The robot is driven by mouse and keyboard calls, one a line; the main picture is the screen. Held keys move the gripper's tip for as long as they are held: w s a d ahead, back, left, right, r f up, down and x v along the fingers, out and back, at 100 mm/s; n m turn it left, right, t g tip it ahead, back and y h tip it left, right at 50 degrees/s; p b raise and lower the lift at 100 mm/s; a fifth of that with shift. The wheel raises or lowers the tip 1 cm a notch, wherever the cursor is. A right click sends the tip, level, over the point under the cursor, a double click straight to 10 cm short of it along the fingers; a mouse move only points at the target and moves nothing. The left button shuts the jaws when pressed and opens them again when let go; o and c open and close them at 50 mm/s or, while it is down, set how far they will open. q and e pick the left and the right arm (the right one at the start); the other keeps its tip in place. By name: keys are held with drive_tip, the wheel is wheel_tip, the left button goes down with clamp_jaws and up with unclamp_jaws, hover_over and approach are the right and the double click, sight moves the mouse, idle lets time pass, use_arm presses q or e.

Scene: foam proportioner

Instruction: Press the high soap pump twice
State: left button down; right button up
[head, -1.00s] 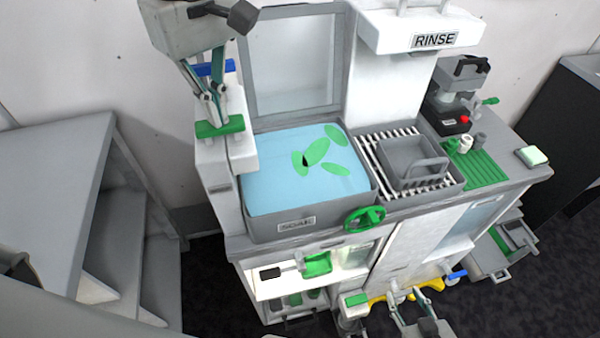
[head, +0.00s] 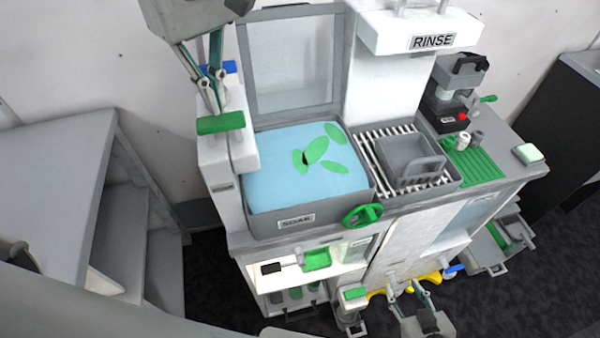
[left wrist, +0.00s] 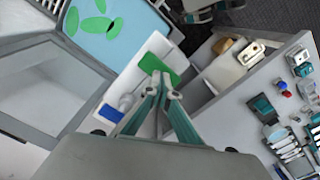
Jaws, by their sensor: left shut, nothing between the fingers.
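The high soap pump shows as a green press pad (head: 221,123) on the white column at the left of the soak tank (head: 290,217). My left gripper (head: 216,108) is shut and empty. Its fingertips point down at the pad's upper edge; whether they touch it is hard to tell. In the left wrist view the pad (left wrist: 157,55) lies just beyond the converging fingertips (left wrist: 166,82). My right gripper (head: 407,287) is low in front of the cabinet, its fingers apart, with nothing visible between them.
A blue part (head: 231,67) sits behind my left gripper on the column. A lower green-topped pump (head: 354,294) stands left of my right gripper. A green wheel (head: 362,215) juts from the front. A grey basin (head: 408,160) sits on the rack at right.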

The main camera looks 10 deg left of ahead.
sight(219, 119)
use_arm(q)
drive_tip(key=shift+f, duration=0.15)
drive_tip(key=shift+f+b, duration=1.15)
drive_tip(key=shift+f, duration=1.05)
drive_tip(key=shift+r, duration=0.2)
drive_tip(key=shift+r+p, duration=1.15)
drive_tip(key=shift+p, duration=0.1)
drive_tip(key=shift+r, duration=1)
drive_tip(key=shift+r, duration=3)
